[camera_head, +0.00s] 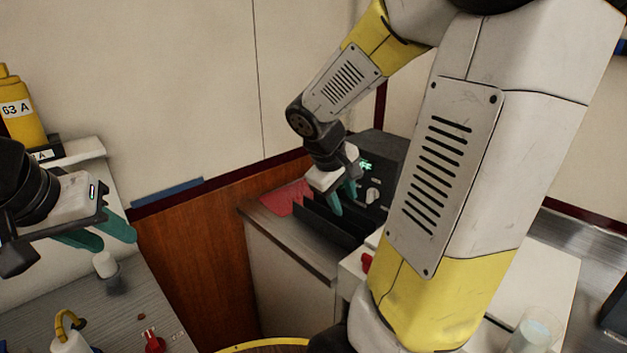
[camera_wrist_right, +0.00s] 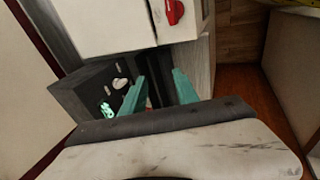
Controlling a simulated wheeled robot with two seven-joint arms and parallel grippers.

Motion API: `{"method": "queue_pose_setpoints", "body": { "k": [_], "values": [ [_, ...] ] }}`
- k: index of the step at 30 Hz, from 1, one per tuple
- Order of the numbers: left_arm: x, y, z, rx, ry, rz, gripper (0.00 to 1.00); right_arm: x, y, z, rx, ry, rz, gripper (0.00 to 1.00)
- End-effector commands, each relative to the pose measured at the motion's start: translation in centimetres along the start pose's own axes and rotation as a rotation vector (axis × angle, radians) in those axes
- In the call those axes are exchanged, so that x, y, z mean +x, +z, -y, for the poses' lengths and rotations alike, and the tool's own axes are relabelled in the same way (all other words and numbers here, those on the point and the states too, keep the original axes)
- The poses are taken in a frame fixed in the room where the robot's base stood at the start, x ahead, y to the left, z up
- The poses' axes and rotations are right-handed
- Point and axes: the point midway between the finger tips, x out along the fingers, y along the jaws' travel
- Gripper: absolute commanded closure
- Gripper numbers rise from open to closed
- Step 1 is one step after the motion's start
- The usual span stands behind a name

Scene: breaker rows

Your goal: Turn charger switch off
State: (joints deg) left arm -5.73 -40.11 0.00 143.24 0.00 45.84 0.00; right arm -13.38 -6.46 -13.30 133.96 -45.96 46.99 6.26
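A dark box (camera_head: 380,150), which looks like the charger, stands on the counter in the corner. Its face has a green lit display (camera_head: 366,165) and a pale knob (camera_head: 372,195). In the right wrist view the box (camera_wrist_right: 75,92), display (camera_wrist_right: 107,109) and knob (camera_wrist_right: 120,83) lie left of the fingers. My right gripper (camera_head: 343,199) is open and empty in front of the box, left of the knob in the head view. In its wrist view its fingers (camera_wrist_right: 160,90) are apart. My left gripper (camera_head: 112,238) is open and empty at the far left, away from the box.
A white unit with a red knob (camera_wrist_right: 174,12) stands beside the box. Dark upright dividers (camera_head: 325,220) and a red sheet (camera_head: 285,198) lie by my right gripper. A yellow bottle (camera_head: 20,110) and small containers stand at left; a glass (camera_head: 535,330) stands at lower right.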

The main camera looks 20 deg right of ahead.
Motion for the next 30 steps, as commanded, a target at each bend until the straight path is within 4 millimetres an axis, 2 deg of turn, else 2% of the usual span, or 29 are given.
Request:
{"method": "queue_pose_setpoints", "body": {
  "k": [8,15,21,24,30],
  "values": [
    [0.0,0.0,0.0,0.0,0.0,0.0,0.64,6.8,-3.4,-5.2,-0.337,0.262,0.174,0.64],
    [0.0,0.0,0.0,0.0,0.0,0.0,0.64,11.8,-8.5,-8.8,-0.715,0.513,0.286,0.64],
    [0.0,0.0,0.0,0.0,0.0,0.0,0.64,15.0,-13.1,-9.5,-1.004,0.676,0.334,0.64],
    [0.0,0.0,0.0,0.0,0.0,0.0,0.64,15.9,-14.7,-9.4,-1.096,0.724,0.341,0.64],
    [0.0,0.0,0.0,0.0,0.0,0.0,0.64,17.0,-15.7,-9.8,-1.16,0.755,0.346,0.64]
  ]
}}
